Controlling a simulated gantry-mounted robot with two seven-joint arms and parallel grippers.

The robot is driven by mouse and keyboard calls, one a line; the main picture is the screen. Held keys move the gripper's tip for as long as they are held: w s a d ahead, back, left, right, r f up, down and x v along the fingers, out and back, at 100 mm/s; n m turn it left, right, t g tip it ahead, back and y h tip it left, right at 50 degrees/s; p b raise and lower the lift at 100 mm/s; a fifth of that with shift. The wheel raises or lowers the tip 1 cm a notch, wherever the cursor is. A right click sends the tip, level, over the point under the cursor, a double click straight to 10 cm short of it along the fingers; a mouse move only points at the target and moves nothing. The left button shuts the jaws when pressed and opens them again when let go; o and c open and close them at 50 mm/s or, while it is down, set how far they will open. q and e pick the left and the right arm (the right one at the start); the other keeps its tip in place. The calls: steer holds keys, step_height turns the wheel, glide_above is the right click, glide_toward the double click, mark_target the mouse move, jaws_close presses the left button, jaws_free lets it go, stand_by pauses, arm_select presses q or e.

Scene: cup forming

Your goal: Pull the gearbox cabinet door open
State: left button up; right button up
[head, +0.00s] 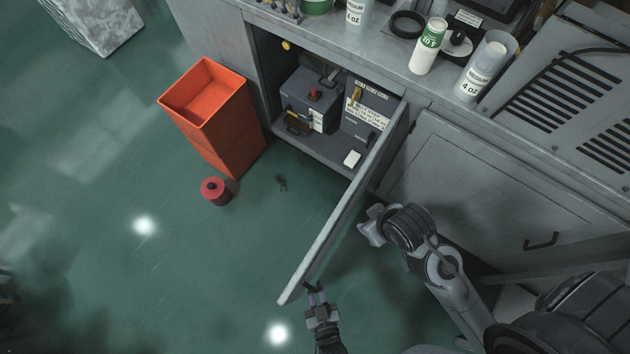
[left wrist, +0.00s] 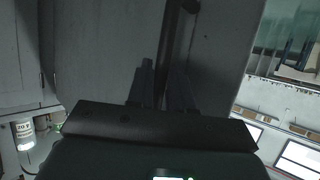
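The grey cabinet door (head: 335,225) stands swung far out from the cabinet (head: 270,75), and the inside shows. My left gripper (head: 314,287) is at the door's outer end, on its right side in the head view. In the left wrist view its two fingers (left wrist: 162,88) stand apart in front of a grey panel, with a dark strip between and above them. I cannot tell whether they touch it. My right gripper (head: 372,226) is to the right of the door, apart from my left one; its fingers are unclear. The door's handle is not clearly visible.
An orange bin (head: 225,120) and a red canister (head: 214,191) stand on the green floor at left. Bottles (head: 428,46) stand on the counter. A closed door (head: 480,190) is at right.

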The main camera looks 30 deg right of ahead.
arm_select(q)
steer(key=o, duration=0.3)
steer(key=shift+w+d, duration=0.1)
steer(key=shift+d, duration=0.05)
steer(key=p+v, duration=0.1)
steer(key=v, duration=1)
steer(key=shift+p, duration=0.3)
steer(key=shift+w+f, duration=0.1)
